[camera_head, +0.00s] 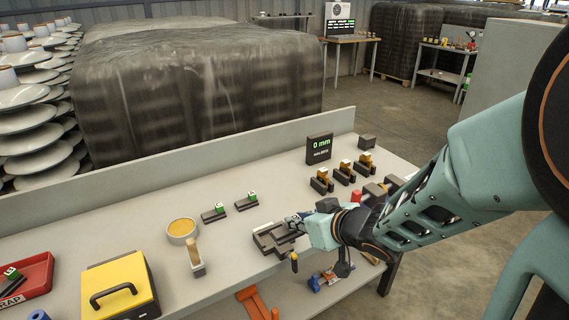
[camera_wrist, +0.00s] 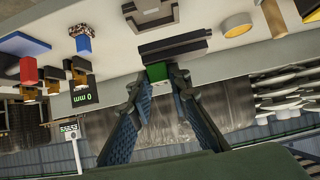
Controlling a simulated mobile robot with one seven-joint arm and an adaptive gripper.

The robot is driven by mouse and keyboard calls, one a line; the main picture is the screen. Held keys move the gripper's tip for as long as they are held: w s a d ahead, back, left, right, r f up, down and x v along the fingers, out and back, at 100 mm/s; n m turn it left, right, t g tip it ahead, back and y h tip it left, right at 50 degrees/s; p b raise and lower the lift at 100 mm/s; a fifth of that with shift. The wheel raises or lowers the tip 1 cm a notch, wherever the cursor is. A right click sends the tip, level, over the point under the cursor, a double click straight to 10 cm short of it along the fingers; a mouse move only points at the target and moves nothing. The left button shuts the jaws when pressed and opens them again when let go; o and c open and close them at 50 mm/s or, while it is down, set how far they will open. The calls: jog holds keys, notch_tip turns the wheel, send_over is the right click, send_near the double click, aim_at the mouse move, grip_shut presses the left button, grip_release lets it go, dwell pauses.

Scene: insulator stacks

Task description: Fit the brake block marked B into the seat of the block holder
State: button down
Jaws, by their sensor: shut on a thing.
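My gripper (camera_wrist: 155,84) is shut on a dark brake block (camera_wrist: 172,45) with a green part between the fingertips; I cannot read its letter. In the head view my gripper (camera_head: 297,222) is low over the bench at the right side of the dark block holder (camera_head: 268,241). In the wrist view a grey, notched shape that looks like the holder (camera_wrist: 150,12) lies just beyond the block. The fingers and arm hide part of the seat, and I cannot tell whether the block touches it. Two other green-marked blocks lie apart on the bench, one left (camera_head: 213,214) and one right (camera_head: 246,202).
A round yellow-filled dish (camera_head: 182,230) and a brush (camera_head: 195,258) stand left of the holder. A display reading 0 mm (camera_head: 319,148) and several dark stands with brown tops (camera_head: 345,171) are behind. A yellow box (camera_head: 120,285) and red scrap tray (camera_head: 35,272) stand far left.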

jog(key=b+x, duration=0.1)
jog(key=x, duration=0.3)
jog(key=d+b+x, duration=0.1)
jog(key=b+x, duration=0.1)
jog(key=x, duration=0.2)
jog(key=d+b+x, duration=0.1)
jog(key=b+x, duration=0.1)
jog(key=x, duration=0.3)
jog(key=shift+w+f, duration=0.3)
jog(key=shift+f, duration=0.05)
jog(key=shift+w+a+f+b, duration=0.15)
jog(key=shift+f+b, duration=0.35)
jog(key=shift+f, duration=0.45)
jog(key=shift+w+f+b, duration=0.15)
jog(key=shift+f+b, duration=0.3)
jog(key=shift+f, duration=0.45)
jog(key=shift+f, duration=0.2)
jog(key=c, duration=1.8)
grip_release()
jog(key=shift+r, duration=0.1)
jog(key=shift+s+r, duration=0.1)
jog(key=shift+r, duration=0.15)
jog(key=p+v, duration=0.5)
jog(key=v, duration=0.6)
jog(key=shift+s+d+r, duration=0.1)
jog(key=shift+s+d, duration=0.15)
jog(key=shift+s, duration=0.05)
